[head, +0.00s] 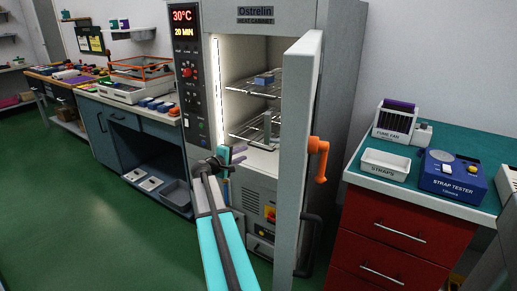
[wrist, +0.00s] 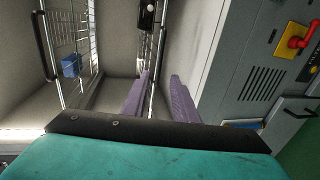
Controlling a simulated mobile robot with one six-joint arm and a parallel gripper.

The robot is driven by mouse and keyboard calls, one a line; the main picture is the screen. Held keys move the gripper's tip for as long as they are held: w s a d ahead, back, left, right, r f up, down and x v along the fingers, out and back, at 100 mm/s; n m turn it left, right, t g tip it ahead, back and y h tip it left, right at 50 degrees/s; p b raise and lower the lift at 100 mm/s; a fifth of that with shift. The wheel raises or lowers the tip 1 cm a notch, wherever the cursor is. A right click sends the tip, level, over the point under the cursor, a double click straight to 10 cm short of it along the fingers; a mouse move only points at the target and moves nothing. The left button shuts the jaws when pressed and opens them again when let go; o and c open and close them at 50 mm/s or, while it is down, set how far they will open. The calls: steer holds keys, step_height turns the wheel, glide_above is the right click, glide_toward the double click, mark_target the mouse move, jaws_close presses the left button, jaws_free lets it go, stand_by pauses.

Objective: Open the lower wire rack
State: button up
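The lower wire rack (head: 246,132) is inside the lit heat cabinet, below the upper wire rack (head: 254,88). A dark item stands on it. In the wrist view, which is turned sideways, the lower rack (wrist: 160,45) shows as thin metal rods running down between my two purple fingers. My gripper (head: 240,152) is at the cabinet mouth, near the front of the lower rack; it also shows in the wrist view (wrist: 159,78). The fingers are apart, with no visible contact on the rods.
The cabinet door (head: 302,150) stands open to the right of my arm, with an orange handle (head: 318,160). The upper rack carries a blue item (wrist: 71,65). A red drawer unit (head: 390,240) stands at right. Green floor (head: 100,225) is clear at left.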

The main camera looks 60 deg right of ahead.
mark_target(258, 147)
steer(key=x, duration=1.2)
steer(key=shift+d, duration=0.2)
steer(key=shift+d+f, duration=0.15)
steer(key=shift+d, duration=0.5)
steer(key=shift+c, duration=0.4)
